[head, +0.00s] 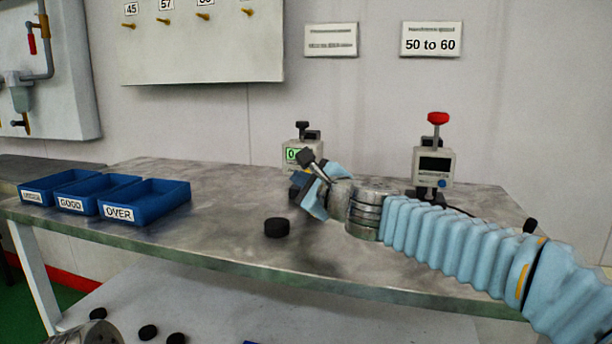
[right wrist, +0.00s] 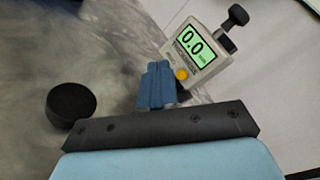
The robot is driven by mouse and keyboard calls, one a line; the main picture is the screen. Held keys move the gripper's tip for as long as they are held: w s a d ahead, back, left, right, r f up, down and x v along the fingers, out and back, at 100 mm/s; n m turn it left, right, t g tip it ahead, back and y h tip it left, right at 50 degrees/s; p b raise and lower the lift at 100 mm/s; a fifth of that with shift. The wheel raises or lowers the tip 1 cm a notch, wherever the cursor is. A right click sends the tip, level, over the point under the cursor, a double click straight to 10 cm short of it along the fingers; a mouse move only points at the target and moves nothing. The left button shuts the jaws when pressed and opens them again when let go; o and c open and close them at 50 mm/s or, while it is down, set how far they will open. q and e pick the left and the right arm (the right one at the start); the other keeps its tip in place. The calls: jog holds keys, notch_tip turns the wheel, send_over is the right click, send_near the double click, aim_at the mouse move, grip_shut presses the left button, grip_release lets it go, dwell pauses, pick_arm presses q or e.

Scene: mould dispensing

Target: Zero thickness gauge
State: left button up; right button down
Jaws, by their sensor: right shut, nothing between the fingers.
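The thickness gauge (head: 303,140) stands towards the back of the metal table, with a lit green display and a black knob on top. In the right wrist view the gauge (right wrist: 192,45) reads 0.0, with a yellow button (right wrist: 181,74) on its lower front. My right gripper (head: 303,192) is in front of the gauge, hiding its lower part. Its blue fingers (right wrist: 156,84) are shut and empty, right beside the yellow button; I cannot tell whether they touch it.
A black puck (head: 277,228) lies near the table's front edge. Blue bins (head: 150,207) labelled OVER and GOOD, plus one more, stand at left. A second device (head: 433,165) with a red knob and dark display stands at right. Several black pucks lie on the lower shelf.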

jog(key=shift+s+a+b, duration=0.15)
jog(key=shift+s+a, duration=0.1)
jog(key=shift+s, duration=0.55)
jog(key=shift+s+a+b, duration=0.15)
jog(key=shift+s+a, duration=0.1)
jog(key=shift+s, duration=0.55)
